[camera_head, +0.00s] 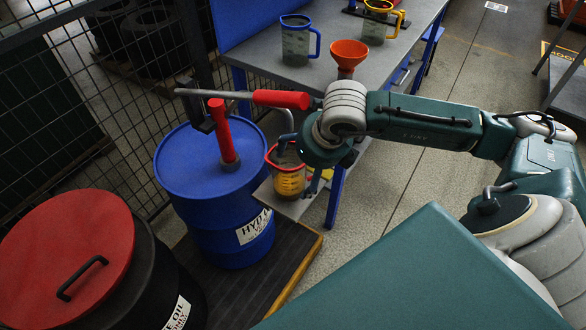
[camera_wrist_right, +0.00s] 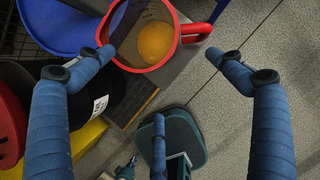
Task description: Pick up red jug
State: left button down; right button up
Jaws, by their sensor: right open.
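The red jug (camera_head: 290,184) is a clear measuring jug with a red rim and yellow-orange contents. It stands upright on a small grey shelf (camera_head: 262,193) beside the blue drum. In the right wrist view the jug (camera_wrist_right: 148,36) is seen from above, its red handle (camera_wrist_right: 202,31) pointing right. My right gripper (camera_head: 301,165) is at the jug, its hand above and to the right in the head view and partly hiding it. In the wrist view the open, empty fingers (camera_wrist_right: 160,55) spread either side of the jug's near edge; I cannot tell whether they touch it. My left gripper is not in view.
A blue drum (camera_head: 205,190) carries a red hand pump (camera_head: 222,130) whose red-gripped lever (camera_head: 281,99) reaches close to my right wrist. A red-lidded black drum (camera_head: 70,255) stands at left. A workbench (camera_head: 262,62) holds a blue-rimmed jug (camera_head: 298,40), a yellow-rimmed jug (camera_head: 379,22) and an orange funnel (camera_head: 348,55).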

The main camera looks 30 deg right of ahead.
aim_at(292, 159)
jog(key=w+f, duration=0.1)
jog(key=w, duration=0.1)
jog(key=w+f+p, duration=0.1)
jog(key=w, duration=0.3)
jog(key=shift+f+p, duration=0.35)
jog(key=shift+f, duration=0.05)
jog(key=shift+s+d, duration=0.1)
jog(key=shift+c, duration=0.3)
jog(key=c, duration=1.7)
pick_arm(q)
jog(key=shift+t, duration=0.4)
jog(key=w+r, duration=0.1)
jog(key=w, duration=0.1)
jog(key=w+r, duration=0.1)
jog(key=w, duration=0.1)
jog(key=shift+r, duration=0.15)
pick_arm(e)
jog(key=shift+c, duration=0.4)
